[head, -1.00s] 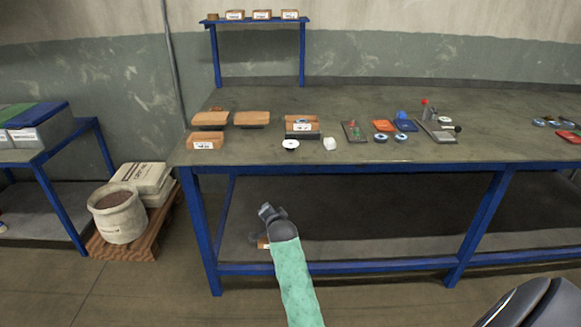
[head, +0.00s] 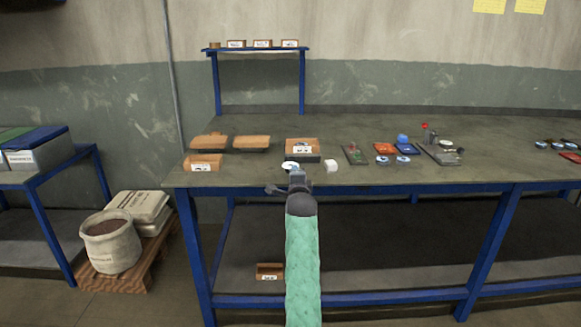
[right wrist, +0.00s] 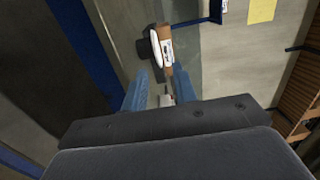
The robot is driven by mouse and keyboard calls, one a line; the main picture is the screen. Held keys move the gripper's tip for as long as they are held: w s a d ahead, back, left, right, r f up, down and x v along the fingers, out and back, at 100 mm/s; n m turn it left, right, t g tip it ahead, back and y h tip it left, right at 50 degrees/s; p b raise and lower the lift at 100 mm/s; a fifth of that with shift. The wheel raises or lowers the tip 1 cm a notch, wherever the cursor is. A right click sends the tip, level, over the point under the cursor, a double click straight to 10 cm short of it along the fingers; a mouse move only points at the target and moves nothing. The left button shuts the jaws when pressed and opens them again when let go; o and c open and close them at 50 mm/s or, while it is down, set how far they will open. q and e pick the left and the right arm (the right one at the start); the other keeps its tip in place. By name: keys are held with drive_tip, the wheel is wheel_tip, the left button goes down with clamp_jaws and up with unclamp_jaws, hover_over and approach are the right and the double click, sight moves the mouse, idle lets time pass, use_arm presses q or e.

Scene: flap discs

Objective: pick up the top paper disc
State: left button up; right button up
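A round white disc (head: 291,165) with a dark centre lies near the front edge of the worktable, in front of an orange-brown labelled box (head: 302,146). Whether it is one disc or a stack I cannot tell. My right gripper (head: 292,181) is at the table's front edge, just in front of the disc, partly covering it. In the right wrist view its two blue fingers (right wrist: 160,92) are apart, with the white disc (right wrist: 155,47) and the labelled box (right wrist: 167,46) beyond them. The gripper does not touch the disc. My left gripper is not in view.
Brown blocks (head: 252,142) lie to the left; red and blue trays and several small discs (head: 402,160) lie to the right. The blue-framed table (head: 450,178) has bare surface between them.

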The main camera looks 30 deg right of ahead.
drive_tip(key=shift+x, duration=1.6)
drive_tip(key=shift+f, duration=0.1)
clamp_jaws()
